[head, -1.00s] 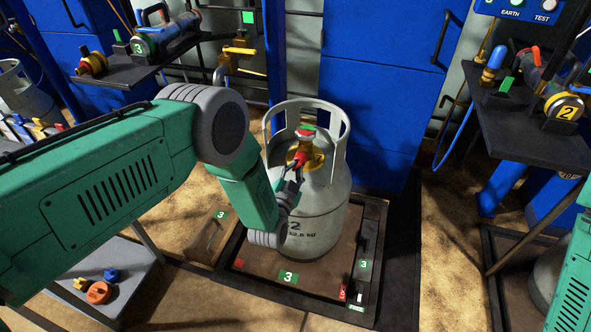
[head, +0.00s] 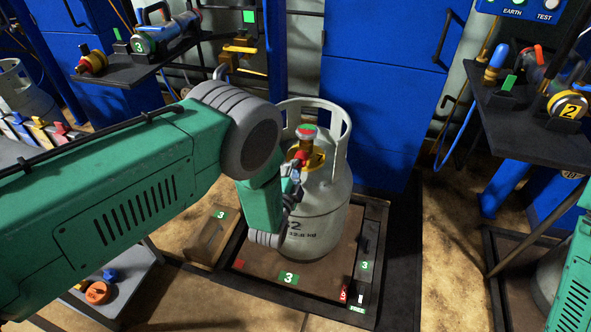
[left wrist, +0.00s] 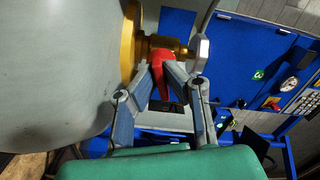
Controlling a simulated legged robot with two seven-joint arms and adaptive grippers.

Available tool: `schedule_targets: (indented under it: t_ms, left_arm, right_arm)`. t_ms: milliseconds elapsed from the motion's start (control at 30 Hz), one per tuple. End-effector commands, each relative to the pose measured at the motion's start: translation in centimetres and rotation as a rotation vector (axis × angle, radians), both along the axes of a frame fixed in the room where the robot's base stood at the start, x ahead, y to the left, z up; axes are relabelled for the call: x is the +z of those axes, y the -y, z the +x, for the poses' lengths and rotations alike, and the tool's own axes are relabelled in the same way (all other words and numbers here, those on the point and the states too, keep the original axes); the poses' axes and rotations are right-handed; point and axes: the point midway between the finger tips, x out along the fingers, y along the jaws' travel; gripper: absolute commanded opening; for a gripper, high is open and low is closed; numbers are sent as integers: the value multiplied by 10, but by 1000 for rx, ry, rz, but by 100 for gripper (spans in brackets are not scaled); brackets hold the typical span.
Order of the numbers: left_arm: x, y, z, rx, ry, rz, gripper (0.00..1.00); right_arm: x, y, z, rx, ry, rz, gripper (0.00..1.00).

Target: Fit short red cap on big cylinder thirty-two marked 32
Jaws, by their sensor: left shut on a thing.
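The big grey cylinder (head: 322,215) stands upright on the scale marked 3; its side shows a partly hidden number ending in 2. Its brass valve (head: 316,160) sits inside the collar, with a handwheel (head: 307,131) on top. The valve also shows in the left wrist view (left wrist: 160,46). My left gripper (head: 295,172) is shut on the short red cap (left wrist: 160,72), right beside the valve. The red cap also shows in the head view (head: 299,157). I cannot tell whether it is seated on the outlet. My right gripper is out of the picture.
The scale's dark frame (head: 375,240) surrounds the cylinder's base. A dark shelf (head: 520,125) with a yellow item marked 2 is at the right. Another shelf (head: 140,75) is at the upper left. A blue cabinet (head: 380,90) stands close behind the cylinder.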

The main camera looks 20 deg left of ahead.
Motion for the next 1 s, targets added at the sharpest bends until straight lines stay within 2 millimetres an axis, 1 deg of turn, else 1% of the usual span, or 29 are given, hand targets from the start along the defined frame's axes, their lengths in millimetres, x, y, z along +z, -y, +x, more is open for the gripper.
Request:
schedule_targets:
  t_ms: [233,500,600,867,1000]
  left_arm:
    - [0,1,0,-1,0,9,0]
    - [0,1,0,-3,8,268,0]
    - [1,0,0,-2,8,299,0]
    - [1,0,0,-2,8,308,0]
    - [2,1,1,-2,14,446,0]
  right_arm:
    - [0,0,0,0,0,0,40]
    - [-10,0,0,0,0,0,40]
    - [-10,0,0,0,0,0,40]
    - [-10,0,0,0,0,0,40]
    - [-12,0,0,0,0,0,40]
